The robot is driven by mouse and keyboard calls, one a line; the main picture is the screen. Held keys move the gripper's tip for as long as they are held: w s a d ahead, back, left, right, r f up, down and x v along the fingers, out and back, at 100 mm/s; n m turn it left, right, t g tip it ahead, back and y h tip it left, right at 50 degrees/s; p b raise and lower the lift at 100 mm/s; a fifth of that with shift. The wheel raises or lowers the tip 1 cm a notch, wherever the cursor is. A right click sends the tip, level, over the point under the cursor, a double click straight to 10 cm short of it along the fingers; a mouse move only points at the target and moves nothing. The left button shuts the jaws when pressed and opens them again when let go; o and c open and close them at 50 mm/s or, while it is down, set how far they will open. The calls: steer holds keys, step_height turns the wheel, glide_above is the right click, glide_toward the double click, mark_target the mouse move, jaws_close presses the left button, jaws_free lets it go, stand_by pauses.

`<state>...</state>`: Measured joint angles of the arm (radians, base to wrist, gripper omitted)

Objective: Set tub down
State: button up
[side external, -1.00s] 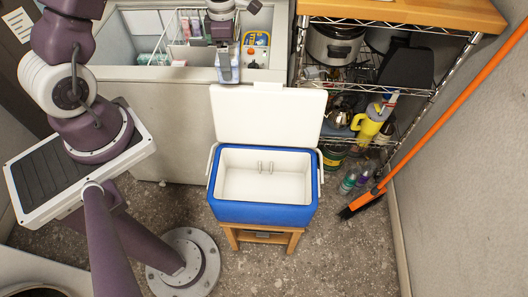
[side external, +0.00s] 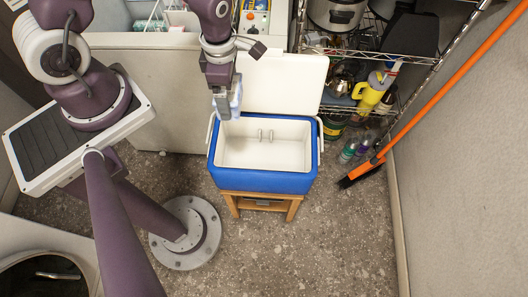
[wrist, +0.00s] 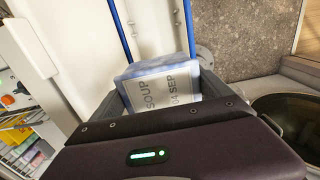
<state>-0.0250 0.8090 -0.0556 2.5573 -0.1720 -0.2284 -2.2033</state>
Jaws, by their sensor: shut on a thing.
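My gripper (side external: 226,104) is shut on a frosty, pale blue tub (side external: 236,97). In the wrist view the tub (wrist: 165,82) sits between the fingers, its label reading "SOUP" and "04 SEP". The tub is over the back left corner of an open blue cooler box (side external: 262,182), in front of its raised white lid (side external: 285,85). The cooler's white inside looks empty except for two small metal fittings on its back wall. The gripper partly hides the tub in the side view.
The cooler stands on a small wooden stool (side external: 260,196). A chest freezer (side external: 150,85) is behind it at left. A wire shelf (side external: 385,50) with cookware and bottles is at back right. An orange-handled broom (side external: 430,100) leans at right. Floor in front is clear.

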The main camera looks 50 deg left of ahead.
step_height(320, 180, down, 33)
steer(key=shift+f, duration=0.2)
steer(key=o, duration=1.5)
steer(key=shift+f, duration=0.1)
step_height(320, 180, up, 12)
steer(key=shift+r, duration=0.2)
